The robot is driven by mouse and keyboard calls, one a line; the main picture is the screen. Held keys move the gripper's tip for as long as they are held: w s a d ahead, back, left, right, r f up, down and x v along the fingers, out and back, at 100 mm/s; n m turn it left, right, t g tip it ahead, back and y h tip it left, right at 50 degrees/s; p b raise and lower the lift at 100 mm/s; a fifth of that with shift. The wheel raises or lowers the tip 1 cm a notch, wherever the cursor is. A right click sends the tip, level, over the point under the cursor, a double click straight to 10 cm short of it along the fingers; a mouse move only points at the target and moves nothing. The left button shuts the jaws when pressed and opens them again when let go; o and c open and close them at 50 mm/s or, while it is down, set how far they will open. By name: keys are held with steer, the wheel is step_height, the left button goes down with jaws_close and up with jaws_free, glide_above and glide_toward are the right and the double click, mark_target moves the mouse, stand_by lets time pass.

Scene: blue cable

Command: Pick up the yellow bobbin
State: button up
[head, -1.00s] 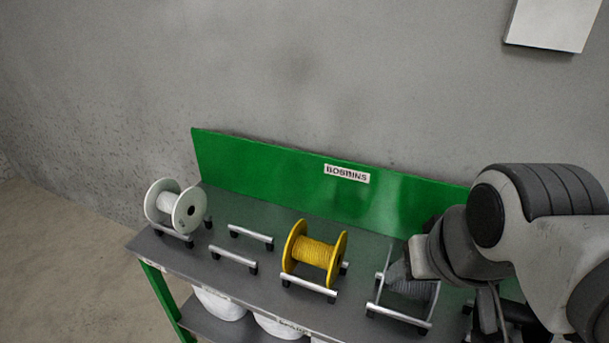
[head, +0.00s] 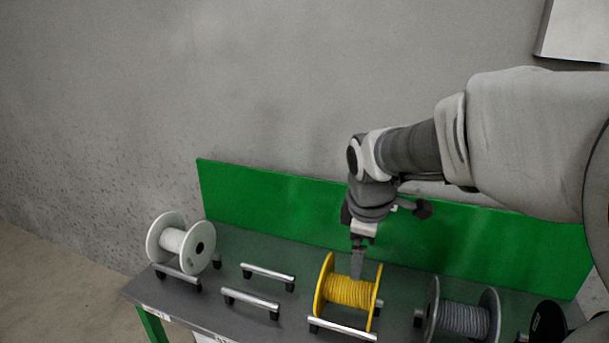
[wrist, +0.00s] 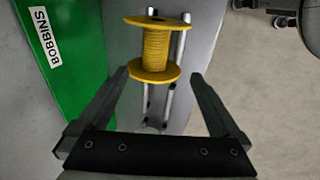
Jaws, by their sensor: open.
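The yellow bobbin (head: 349,292) lies on its side across a pair of silver rails on the grey bench top. In the wrist view the yellow bobbin (wrist: 156,48) is ahead of the fingertips, roughly centred between them. My gripper (head: 357,262) is over the bobbin in the head view, its fingers partly overlapping the bobbin's far side. In the wrist view my gripper (wrist: 158,75) is open and empty, one finger on each side of the near flange. I cannot tell whether a finger touches the bobbin.
A white bobbin (head: 181,243) sits on rails at the left, and a grey bobbin (head: 461,320) stands to the right. An empty pair of rails (head: 252,302) lies between the white and yellow bobbins. A green back panel (head: 270,215) rises behind the bench top (head: 230,237).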

mark_target(350, 283)
steer(key=shift+n, duration=0.8)
steer(key=b+x, duration=0.1)
steer(key=x, duration=0.3)
steer(key=b+x, duration=0.1)
steer(key=x, duration=0.4)
steer(key=w+b+x, duration=0.1)
steer(key=x, duration=0.4)
steer(key=shift+a, duration=0.3)
steer(key=shift+a+b+x, duration=0.2)
steer(key=shift+b+x, duration=0.65)
steer(key=shift+x, duration=2.2)
steer(key=shift+w+r, duration=0.1)
steer(key=shift+w, duration=0.1)
steer(key=shift+r, duration=0.1)
jaws_close()
